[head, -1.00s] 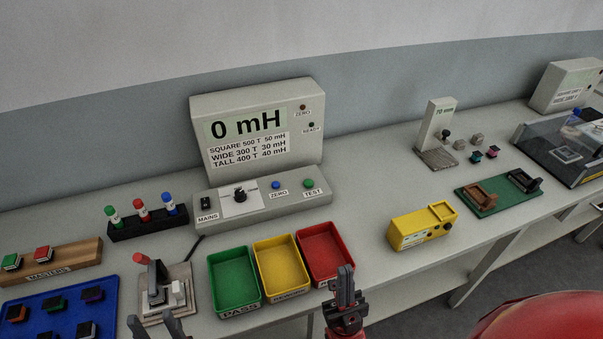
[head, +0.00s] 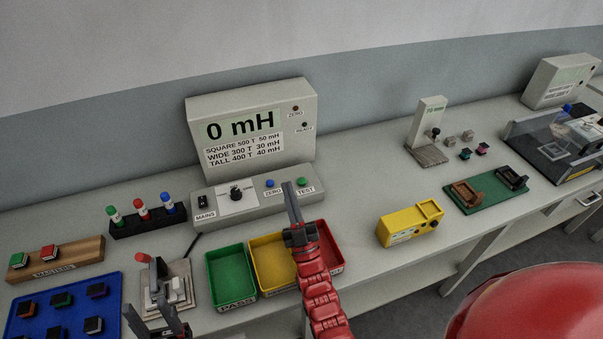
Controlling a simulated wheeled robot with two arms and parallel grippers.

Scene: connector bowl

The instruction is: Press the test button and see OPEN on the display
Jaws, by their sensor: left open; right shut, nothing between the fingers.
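The meter (head: 250,128) stands at the back of the bench, and its display (head: 240,126) reads "0 mH". The green test button (head: 301,182) is on the sloped front panel, above the label TEST. My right gripper (head: 288,187) is shut and empty. Its tips appear in the picture between the blue zero button (head: 269,183) and the green test button, just left of the latter; contact cannot be told. My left gripper (head: 160,305) is open at the lower left, in front of the fixture with the red-tipped lever (head: 155,270).
Green (head: 208,283) and yellow (head: 262,242) trays and a partly covered red tray (head: 335,240) stand before the meter. A mains switch (head: 202,202) and dial (head: 235,194) are left on the panel. A yellow box (head: 408,228) stands to the right.

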